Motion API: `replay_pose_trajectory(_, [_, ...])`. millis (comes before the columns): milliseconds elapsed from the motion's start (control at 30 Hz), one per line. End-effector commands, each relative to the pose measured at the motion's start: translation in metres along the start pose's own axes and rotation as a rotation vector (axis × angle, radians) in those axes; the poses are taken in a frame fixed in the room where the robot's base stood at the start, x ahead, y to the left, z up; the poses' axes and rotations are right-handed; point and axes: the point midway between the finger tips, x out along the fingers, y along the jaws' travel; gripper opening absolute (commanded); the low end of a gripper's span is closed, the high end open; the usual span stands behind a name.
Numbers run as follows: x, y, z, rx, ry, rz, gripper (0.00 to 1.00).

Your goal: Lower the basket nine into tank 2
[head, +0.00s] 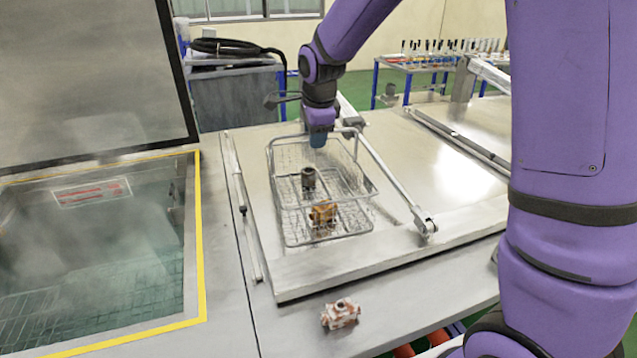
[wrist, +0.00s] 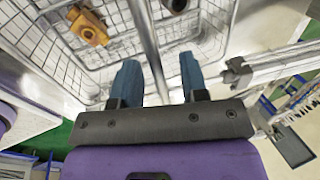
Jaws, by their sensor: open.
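A wire basket (head: 350,198) stands on a closed metal lid (head: 420,160), with a brown-orange part (head: 323,214) and a dark cylindrical part (head: 308,178) inside. The basket also shows in the wrist view (wrist: 50,55). My gripper (head: 318,140) is at the basket's far side, fingers pointing down. In the wrist view my gripper (wrist: 158,60) is open, with a metal bar (wrist: 148,45) running between its fingers. I cannot tell whether the fingers touch it. An open tank (head: 90,250) with a yellow border and steaming liquid lies left of the basket. No tank number is readable.
The open tank's lid (head: 90,70) stands raised behind it. A lid arm (head: 385,180) runs close to the basket's right side. A red-white part (head: 340,314) lies on the front ledge. A dark cart (head: 238,95) and a rack table (head: 440,60) stand behind.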

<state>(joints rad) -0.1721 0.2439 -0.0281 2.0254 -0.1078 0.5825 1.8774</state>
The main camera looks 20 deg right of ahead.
Motion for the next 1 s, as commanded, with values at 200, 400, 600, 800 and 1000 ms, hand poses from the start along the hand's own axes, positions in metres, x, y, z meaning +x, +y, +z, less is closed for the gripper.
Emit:
replay_pose_trajectory(200, [0.0,0.0,0.0,0.0,0.0,0.0,0.15])
replay_pose_trajectory(400, [-0.002,-0.001,0.0,0.0,-0.001,-0.004,0.0])
replay_pose_trajectory(600, [-0.004,-0.002,0.0,0.0,-0.001,-0.005,0.0])
replay_pose_trajectory(800, [-0.012,-0.005,0.0,0.0,-0.001,-0.006,0.0])
replay_pose_trajectory(1000, [-0.019,-0.007,0.0,0.0,-0.001,-0.005,0.0])
